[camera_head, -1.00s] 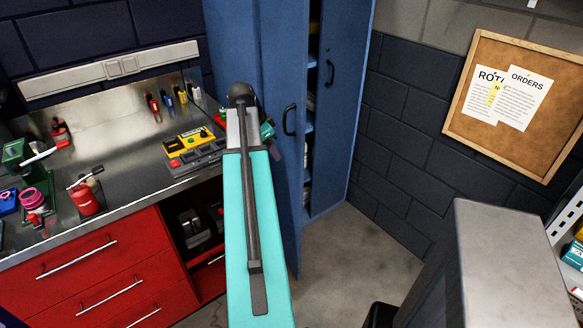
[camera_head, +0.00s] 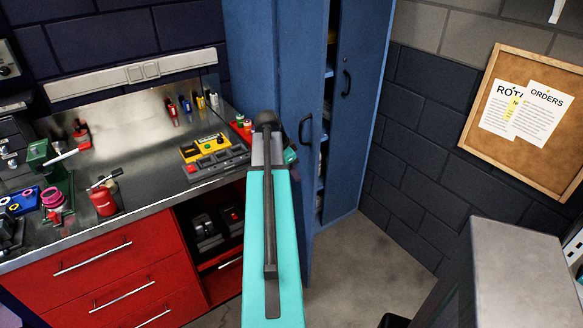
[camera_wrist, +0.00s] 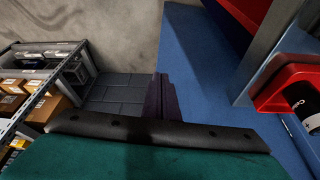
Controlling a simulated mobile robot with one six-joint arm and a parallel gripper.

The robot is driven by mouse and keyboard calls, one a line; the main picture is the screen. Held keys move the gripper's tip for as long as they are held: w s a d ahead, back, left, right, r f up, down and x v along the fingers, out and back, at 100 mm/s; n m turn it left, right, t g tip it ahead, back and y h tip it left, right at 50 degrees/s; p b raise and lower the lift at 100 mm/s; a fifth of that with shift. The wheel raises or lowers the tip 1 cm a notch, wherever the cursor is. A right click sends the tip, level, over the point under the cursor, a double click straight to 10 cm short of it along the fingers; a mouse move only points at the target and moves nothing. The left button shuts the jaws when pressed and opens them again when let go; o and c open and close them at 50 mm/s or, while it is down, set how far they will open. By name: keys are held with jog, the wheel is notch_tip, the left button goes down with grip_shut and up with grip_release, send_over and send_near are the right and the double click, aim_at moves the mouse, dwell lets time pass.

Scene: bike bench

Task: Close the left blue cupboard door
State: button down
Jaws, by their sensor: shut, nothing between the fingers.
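The left blue cupboard door (camera_head: 296,70) stands ajar in the head view, with a black handle (camera_head: 305,128) near its free edge. A narrow gap beside it shows shelves inside. The right blue door (camera_head: 362,110) has its own black handle. My teal arm covers the lower left of the left door. My gripper (camera_head: 290,156) is mostly hidden behind the arm's end, near the left door. In the wrist view its dark fingers (camera_wrist: 163,97) are together with nothing between them, beside a blue surface (camera_wrist: 195,75). I cannot tell whether they touch it.
A steel-topped bench with red drawers (camera_head: 95,270) stands left of the cupboard, with tools and a yellow box (camera_head: 205,147) on it. A grey block (camera_head: 515,270) fills the lower right. A cork board (camera_head: 535,115) hangs on the right wall. Bare floor (camera_head: 365,260) lies before the cupboard.

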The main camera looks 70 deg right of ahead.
aim_at(308, 176)
jog(key=shift+s+d+f+p, duration=0.6)
jog(key=shift+s+d+f, duration=0.25)
jog(key=shift+d, duration=0.2)
jog(key=shift+s+d+f+p, duration=0.55)
jog(key=shift+s+d+f, duration=0.2)
jog(key=shift+s+d, duration=0.2)
